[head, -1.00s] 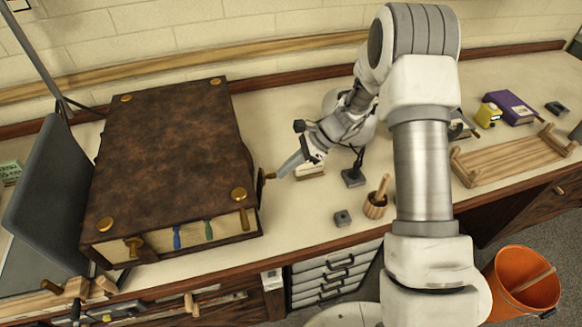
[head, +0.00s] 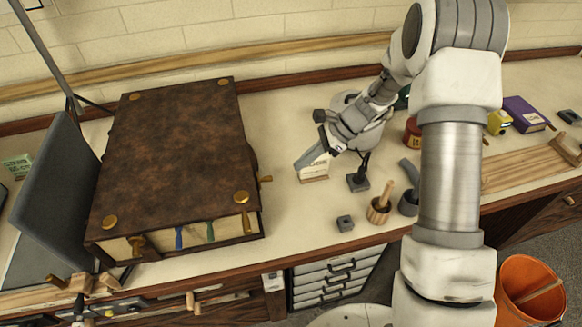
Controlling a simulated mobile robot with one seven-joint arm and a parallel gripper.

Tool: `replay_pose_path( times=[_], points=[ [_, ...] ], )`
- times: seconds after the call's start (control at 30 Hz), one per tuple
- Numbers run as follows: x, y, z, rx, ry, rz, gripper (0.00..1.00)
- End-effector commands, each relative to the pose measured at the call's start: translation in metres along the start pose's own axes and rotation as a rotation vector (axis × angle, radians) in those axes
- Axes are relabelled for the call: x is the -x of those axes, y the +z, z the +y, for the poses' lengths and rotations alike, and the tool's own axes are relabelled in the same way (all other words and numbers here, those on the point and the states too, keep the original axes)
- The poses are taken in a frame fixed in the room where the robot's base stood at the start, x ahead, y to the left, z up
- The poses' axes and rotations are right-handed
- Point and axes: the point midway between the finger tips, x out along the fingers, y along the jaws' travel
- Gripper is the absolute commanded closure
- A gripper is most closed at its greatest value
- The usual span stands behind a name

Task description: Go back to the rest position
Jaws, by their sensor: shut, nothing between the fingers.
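My gripper (head: 304,162) is shut and empty. It hangs above the workbench (head: 290,215), pointing down and to the left. Its tip shows in front of a small white card on a wooden stand (head: 314,173); I cannot tell whether they touch. The big brown leather-bound book (head: 170,150) with brass corner bosses lies to the left, clear of my gripper. My arm reaches in from the right and hides part of the bench.
A small dark block (head: 345,223) and a wooden mortar with pestle (head: 379,210) stand below and right of my gripper. A red pot (head: 412,136), a purple book (head: 524,113) and a yellow item (head: 499,122) are farther right. An orange bucket (head: 526,285) stands on the floor.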

Motion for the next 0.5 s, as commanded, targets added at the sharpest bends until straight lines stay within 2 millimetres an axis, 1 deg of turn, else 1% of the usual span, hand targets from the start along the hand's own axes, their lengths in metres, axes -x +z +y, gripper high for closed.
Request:
replay_pose_path(
  times=[0.03,0.1,0.2,0.33,0.5],
  points=[
    [0.012,0.002,-0.001,0.004,-0.003,0.000,1.00],
    [0.028,0.003,0.000,0.002,-0.002,0.000,1.00],
    [0.046,0.005,0.000,0.002,-0.001,0.000,1.00],
    [0.063,0.007,0.000,0.002,0.000,-0.001,1.00],
    [0.072,0.008,0.001,0.001,0.002,0.000,1.00]
  ],
)
